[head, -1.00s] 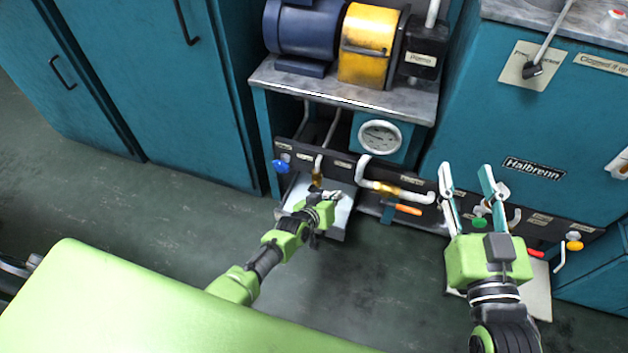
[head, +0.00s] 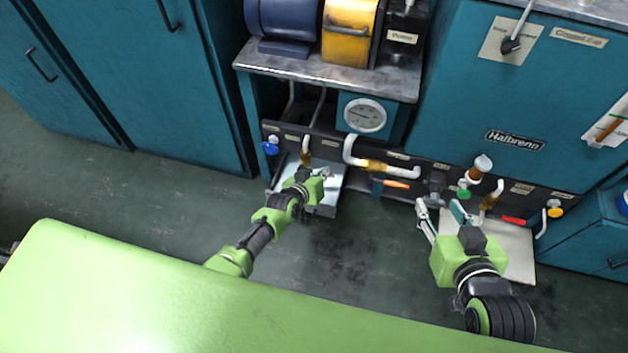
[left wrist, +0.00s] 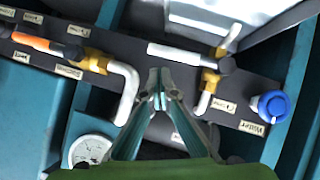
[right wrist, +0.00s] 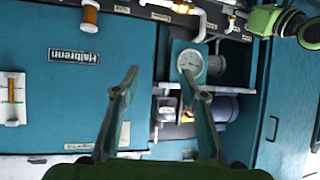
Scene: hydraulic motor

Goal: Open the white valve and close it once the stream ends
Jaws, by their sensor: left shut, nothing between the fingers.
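The white valve is a white lever handle (left wrist: 180,53) on a brass body (left wrist: 209,80), seen in the left wrist view. The lever runs along the dark pipe panel. My left gripper (left wrist: 160,92) is shut and empty, its tips beside the lever with a small gap in the picture. In the head view my left gripper (head: 321,177) is over the tray under this valve and mostly hides the lever. The white spout pipe (left wrist: 204,103) shows, but I cannot make out a stream. My right gripper (head: 440,207) is open and empty before the panel's right part.
The panel also carries a blue valve (head: 270,148), an orange handle (head: 397,184), a green valve (head: 464,194), a red handle (head: 513,220) and a yellow valve (head: 555,212). A gauge (head: 365,115) sits above. The floor (head: 360,260) between my arms is clear.

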